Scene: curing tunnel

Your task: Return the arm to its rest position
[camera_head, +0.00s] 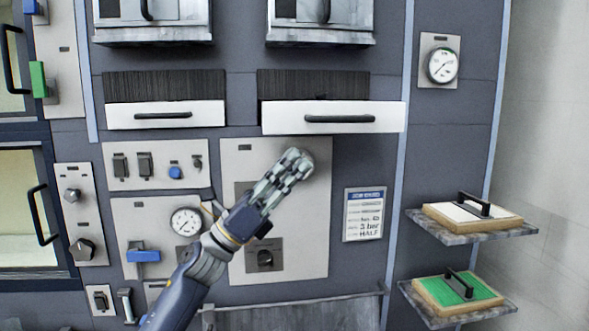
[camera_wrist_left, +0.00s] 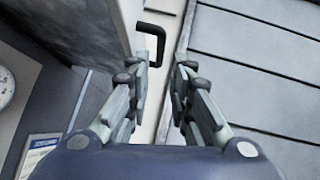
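My left arm comes in from the bottom left in the head view. Its gripper (camera_head: 297,162) hangs in front of a light grey panel (camera_head: 305,225), below the right white drawer (camera_head: 385,112). In the left wrist view, the two fingers of the gripper (camera_wrist_left: 164,72) stand apart with nothing between them. A black handle (camera_wrist_left: 160,35) on a white front shows just beyond the fingertips. I cannot tell how far off it is. My right gripper is not in view.
The right drawer, with its black handle (camera_head: 340,118), sits further out than the left drawer (camera_head: 165,115). A gauge (camera_head: 187,222) and a blue lever (camera_head: 143,256) are left of my arm. Two shelves (camera_head: 515,232) (camera_head: 430,317) holding boards with handles jut out at right.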

